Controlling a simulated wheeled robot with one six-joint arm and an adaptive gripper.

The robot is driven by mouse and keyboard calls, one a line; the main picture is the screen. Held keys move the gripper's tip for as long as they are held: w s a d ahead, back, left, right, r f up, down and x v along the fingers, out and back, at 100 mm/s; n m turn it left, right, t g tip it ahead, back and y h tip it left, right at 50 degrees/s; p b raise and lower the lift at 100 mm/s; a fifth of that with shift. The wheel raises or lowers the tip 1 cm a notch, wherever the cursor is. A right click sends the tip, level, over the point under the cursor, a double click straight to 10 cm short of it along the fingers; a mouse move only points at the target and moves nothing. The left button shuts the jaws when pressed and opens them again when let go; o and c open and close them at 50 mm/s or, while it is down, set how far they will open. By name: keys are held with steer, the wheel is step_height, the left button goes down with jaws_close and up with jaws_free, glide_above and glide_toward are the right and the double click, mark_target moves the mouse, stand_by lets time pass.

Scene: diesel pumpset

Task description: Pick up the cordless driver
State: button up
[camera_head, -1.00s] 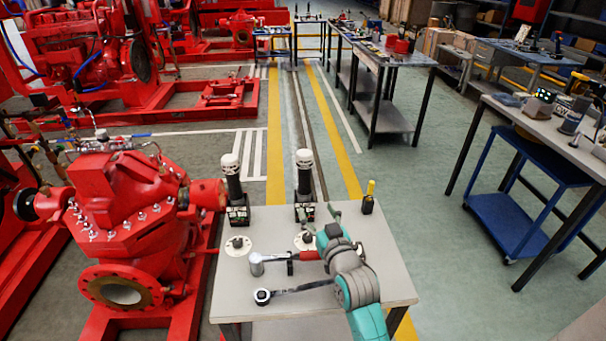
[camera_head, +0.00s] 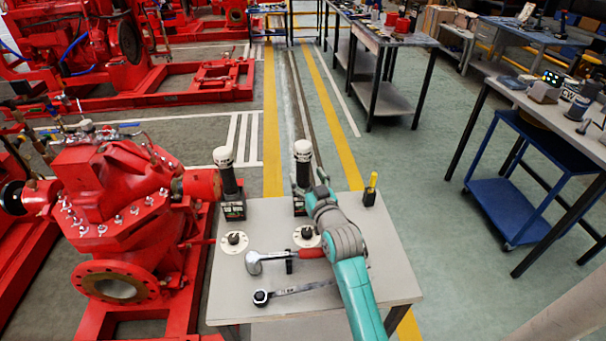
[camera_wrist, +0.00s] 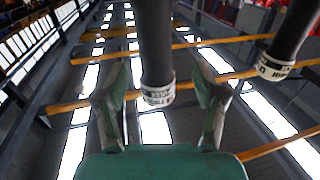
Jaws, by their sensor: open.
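Two alike upright tools, each with a black shaft, white top and boxy base, stand at the table's far edge; I take them for cordless drivers. The right driver (camera_head: 303,168) is directly at my gripper (camera_head: 311,187), which partly hides its lower part. In the wrist view, this driver's dark shaft and white lettered band (camera_wrist: 158,92) lie between the two spread fingers of my gripper (camera_wrist: 160,88), with visible gaps on both sides. The left driver (camera_head: 229,178) stands apart; it shows at the right of the wrist view (camera_wrist: 290,45).
The grey table (camera_head: 228,292) also holds a hammer-like tool (camera_head: 256,262) with a red handle, a ratchet (camera_head: 290,293), two round discs and a yellow-handled tool (camera_head: 371,187). A red pump (camera_head: 110,220) stands close on the left.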

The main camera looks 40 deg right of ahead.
mark_target(306, 169)
steer(key=shift+d+x, duration=0.1)
steer(key=shift+x, duration=1.25)
steer(key=shift+d+x, duration=0.15)
steer(key=shift+x, duration=1.15)
steer(key=shift+s, duration=0.1)
steer(key=shift+r, duration=0.15)
jaws_close()
